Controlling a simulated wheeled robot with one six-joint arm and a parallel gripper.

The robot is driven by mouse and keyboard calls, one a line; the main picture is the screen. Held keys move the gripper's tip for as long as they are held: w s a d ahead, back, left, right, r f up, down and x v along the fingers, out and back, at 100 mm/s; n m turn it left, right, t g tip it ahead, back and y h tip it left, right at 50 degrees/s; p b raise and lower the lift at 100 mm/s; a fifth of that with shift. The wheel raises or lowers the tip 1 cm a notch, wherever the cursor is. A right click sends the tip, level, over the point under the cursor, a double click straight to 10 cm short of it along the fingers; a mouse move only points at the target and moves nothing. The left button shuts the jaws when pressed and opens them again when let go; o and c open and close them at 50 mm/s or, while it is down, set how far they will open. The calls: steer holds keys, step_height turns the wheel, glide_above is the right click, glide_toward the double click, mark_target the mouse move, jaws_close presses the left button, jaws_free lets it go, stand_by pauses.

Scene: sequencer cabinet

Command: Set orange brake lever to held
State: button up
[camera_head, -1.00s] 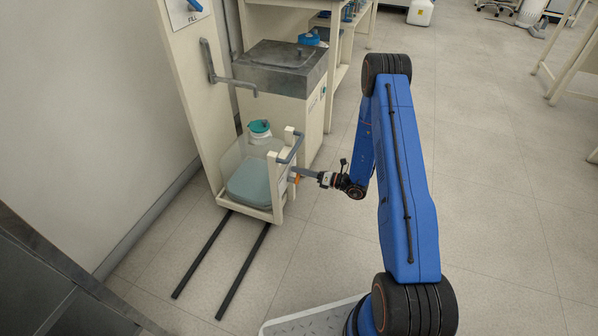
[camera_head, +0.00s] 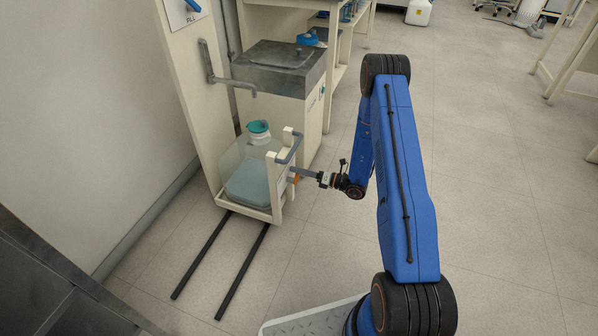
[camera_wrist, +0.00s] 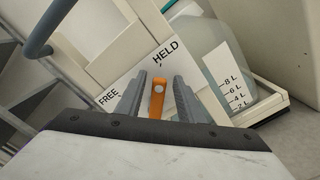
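The orange brake lever (camera_wrist: 157,98) is on a white label plate (camera_wrist: 125,80) marked FREE and HELD in the wrist view. The lever points up toward the HELD mark. My gripper (camera_wrist: 160,90) has one grey finger on each side of the lever, with gaps visible between fingers and lever. In the head view the lever (camera_head: 293,179) is a small orange spot on the cart's side, at the tip of my gripper (camera_head: 298,172). The cart (camera_head: 277,200) is cream with a blue-grey handle (camera_head: 290,149). The lever's base is partly hidden by my gripper.
Two dark rails (camera_head: 243,272) run along the floor in front. A grey basin (camera_head: 280,68) stands behind on a cabinet.

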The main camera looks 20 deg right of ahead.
steer(key=shift+d, duration=0.1)
steer(key=v, duration=1.7)
steer(key=shift+s, duration=0.1)
steer(key=shift+r, duration=0.1)
steer(key=s+a+r+n+g+h, duration=0.1)
steer(key=s+a+r+n+g, duration=0.3)
steer(key=r+n, duration=0.3)
steer(key=s+a+r+n+g, duration=0.4)
steer(key=a+r+n, duration=0.1)
steer(key=r, duration=0.5)
steer(key=s+a+r+n+g+h, duration=0.1)
steer(key=s+a+r+n+g, duration=0.3)
steer(key=r, duration=0.4)
steer(key=s+d+r+n+t+h, duration=0.2)
steer(key=s+r+n+h, duration=0.4)
steer(key=s, duration=0.5)
steer(key=s+d+r+n+t+h, duration=0.2)
steer(key=s+r+n+t+h, duration=0.2)
steer(key=s+r+n, duration=0.6)
steer(key=shift+s+d+n+h, duration=0.15)
steer(key=shift+s+n+h, duration=1.05)
steer(key=shift+h, duration=0.1)
